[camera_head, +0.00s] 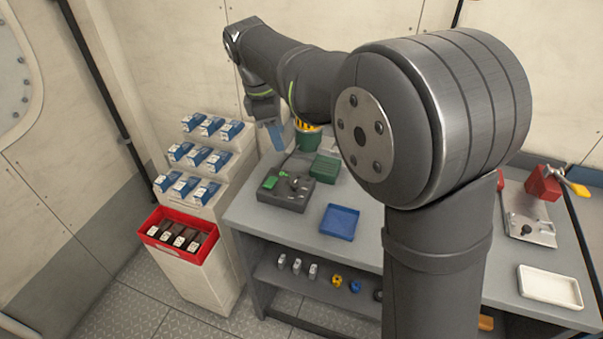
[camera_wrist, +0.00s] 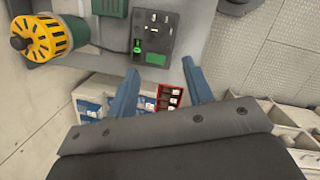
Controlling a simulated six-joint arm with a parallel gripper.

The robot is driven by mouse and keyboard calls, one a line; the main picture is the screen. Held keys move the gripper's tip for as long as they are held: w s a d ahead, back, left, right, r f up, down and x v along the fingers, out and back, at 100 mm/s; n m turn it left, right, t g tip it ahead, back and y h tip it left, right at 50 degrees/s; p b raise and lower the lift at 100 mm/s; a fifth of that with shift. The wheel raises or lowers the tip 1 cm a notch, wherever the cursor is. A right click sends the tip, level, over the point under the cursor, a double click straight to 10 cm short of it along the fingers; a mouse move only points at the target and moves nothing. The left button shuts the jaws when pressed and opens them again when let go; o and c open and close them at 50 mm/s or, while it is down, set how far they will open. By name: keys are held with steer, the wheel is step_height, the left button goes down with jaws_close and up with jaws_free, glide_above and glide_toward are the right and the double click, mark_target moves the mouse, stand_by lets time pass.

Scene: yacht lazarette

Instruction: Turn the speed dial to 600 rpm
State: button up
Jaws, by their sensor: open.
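A dark grey control box (camera_head: 287,190) with green parts and small raised controls sits at the left end of the grey bench. It also shows at the top of the wrist view (camera_wrist: 168,40). The speed dial cannot be made out for certain on it, and no rpm marks are readable. My gripper (camera_head: 275,134) is behind the box, near the wall, above the bench's back left corner. In the wrist view my gripper (camera_wrist: 161,68) has its two blue fingers apart with nothing held between them. The box lies beyond the fingertips, apart from them.
A green and yellow-striped cylinder (camera_wrist: 42,40) with a dark knob stands near my gripper. A green box (camera_head: 325,168) and blue tray (camera_head: 340,222) are on the bench. Stepped shelves (camera_head: 228,160) with blue-white boxes and a red bin (camera_head: 152,238) stand left.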

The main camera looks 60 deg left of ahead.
steer(key=s+n+t, duration=0.2)
steer(key=s+n, duration=0.2)
glide_toward(294, 183)
steer(key=x, duration=0.8)
steer(key=shift+d+f, duration=0.1)
steer(key=shift+c, duration=0.5)
steer(key=c, duration=0.9)
